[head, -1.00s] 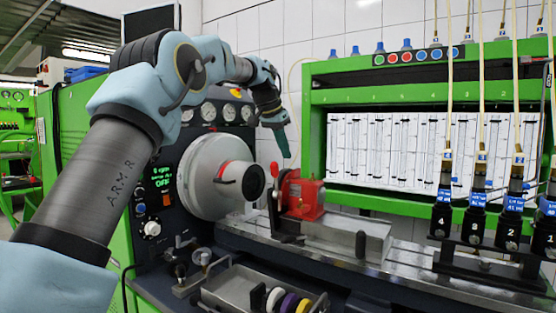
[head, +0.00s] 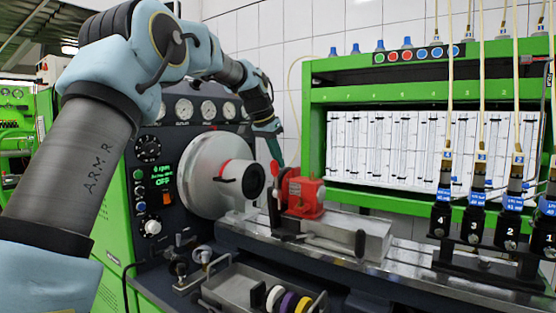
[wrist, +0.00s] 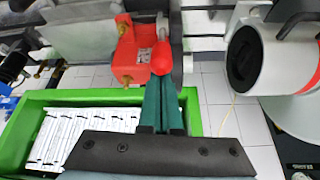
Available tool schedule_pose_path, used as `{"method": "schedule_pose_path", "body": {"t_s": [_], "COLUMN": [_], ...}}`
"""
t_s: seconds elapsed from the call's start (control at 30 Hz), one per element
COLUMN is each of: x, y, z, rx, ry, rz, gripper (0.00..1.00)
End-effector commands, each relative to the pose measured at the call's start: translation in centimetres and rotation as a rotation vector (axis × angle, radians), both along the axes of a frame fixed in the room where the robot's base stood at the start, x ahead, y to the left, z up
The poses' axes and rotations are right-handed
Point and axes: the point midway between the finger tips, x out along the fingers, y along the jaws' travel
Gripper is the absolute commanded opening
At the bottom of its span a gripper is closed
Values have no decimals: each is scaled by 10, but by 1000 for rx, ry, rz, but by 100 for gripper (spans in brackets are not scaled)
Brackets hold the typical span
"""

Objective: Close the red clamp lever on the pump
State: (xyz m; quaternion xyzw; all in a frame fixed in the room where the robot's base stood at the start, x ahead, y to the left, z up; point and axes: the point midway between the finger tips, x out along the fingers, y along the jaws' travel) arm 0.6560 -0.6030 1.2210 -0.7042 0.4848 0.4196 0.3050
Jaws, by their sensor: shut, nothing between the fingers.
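The red pump (head: 302,196) sits on a grey block on the bench rail, right of the round drive housing. The clamp lever with a rounded red end (head: 275,170) stands up at the pump's left side. In the wrist view the red pump (wrist: 130,60) is at top centre, with the red lever end (wrist: 162,58) beside it. My gripper (head: 279,160) has its green fingers together and empty. In the wrist view the fingertips (wrist: 163,82) are right at the lever end and overlap it. I cannot tell whether they touch.
The drive housing (head: 215,175) with its dark coupling end is close left of the lever. A green frame with white gauge panels (head: 316,150) stands behind. Black injectors (head: 473,226) stand at the right. A tray with coloured rings (head: 238,287) lies in front.

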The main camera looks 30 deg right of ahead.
Motion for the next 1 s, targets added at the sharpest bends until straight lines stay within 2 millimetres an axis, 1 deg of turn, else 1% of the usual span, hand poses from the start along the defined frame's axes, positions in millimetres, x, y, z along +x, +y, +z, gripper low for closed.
{"method": "schedule_pose_path", "body": {"t_s": [0.37, 1.0], "x": [-3, -18], "y": [8, 36], "z": [-8, -19], "rx": [-64, -330], "ry": [-37, -186], "rz": [2, 2], "gripper": [0, 0]}}
